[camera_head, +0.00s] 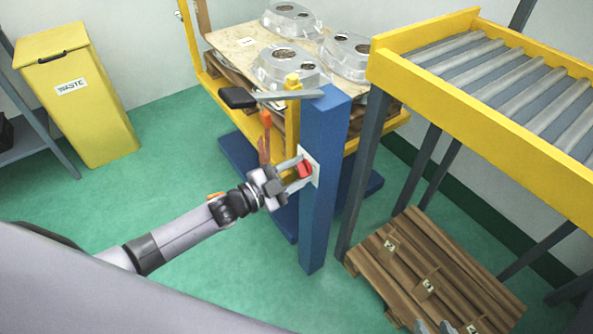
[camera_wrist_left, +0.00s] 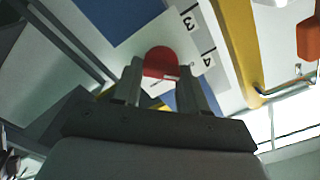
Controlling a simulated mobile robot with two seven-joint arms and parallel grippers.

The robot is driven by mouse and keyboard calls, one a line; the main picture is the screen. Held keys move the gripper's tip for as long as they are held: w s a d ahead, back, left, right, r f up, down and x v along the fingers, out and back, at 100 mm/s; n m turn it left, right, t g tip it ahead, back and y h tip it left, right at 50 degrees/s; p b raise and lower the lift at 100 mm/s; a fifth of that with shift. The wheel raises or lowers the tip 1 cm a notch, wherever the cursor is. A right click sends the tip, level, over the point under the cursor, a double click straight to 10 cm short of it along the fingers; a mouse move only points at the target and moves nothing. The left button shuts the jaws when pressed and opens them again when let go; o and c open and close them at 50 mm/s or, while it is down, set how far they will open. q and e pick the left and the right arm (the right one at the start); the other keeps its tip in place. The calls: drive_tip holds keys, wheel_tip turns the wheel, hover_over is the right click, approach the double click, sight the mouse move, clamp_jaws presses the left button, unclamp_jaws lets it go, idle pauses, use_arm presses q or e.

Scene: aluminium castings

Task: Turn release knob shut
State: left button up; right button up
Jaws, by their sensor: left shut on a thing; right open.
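The red release knob (camera_head: 304,169) sits on a white plate (camera_head: 314,160) on the side of a blue post (camera_head: 325,200). My left gripper (camera_head: 298,174) reaches it from the left and is shut on the knob. In the left wrist view the red knob (camera_wrist_left: 160,61) shows between the two fingers of my left gripper (camera_wrist_left: 162,84). Its white plate (camera_wrist_left: 200,45) bears the marks 3 and 4 there. My right gripper (camera_head: 433,327) shows only as two grey tips, apart, at the bottom edge of the head view.
A yellow-framed roller conveyor (camera_head: 480,120) stands at right, with a wooden pallet (camera_head: 430,275) below it. Silver castings (camera_head: 290,68) lie on a board behind the post. A grey lever (camera_head: 285,96) tops the post. A yellow waste bin (camera_head: 80,95) stands at far left.

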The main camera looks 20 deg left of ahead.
use_arm(q)
drive_tip(key=o, duration=1.1)
drive_tip(key=shift+c, duration=0.2)
drive_tip(key=p+v, duration=0.1)
drive_tip(key=v, duration=0.6)
drive_tip(key=shift+s, duration=0.1)
drive_tip(key=s+f+n+g+y, duration=0.2)
drive_tip(key=s+f+n+y, duration=0.15)
drive_tip(key=s+n, duration=0.45)
drive_tip(key=s+f+n+g+y, duration=0.2)
drive_tip(key=s+n+y, duration=0.35)
drive_tip(key=s, duration=0.55)
wheel_tip(320, 180, up, 14)
drive_tip(key=p, duration=1.7)
drive_tip(key=shift+a+r, duration=0.2)
drive_tip(key=shift+a, duration=0.2)
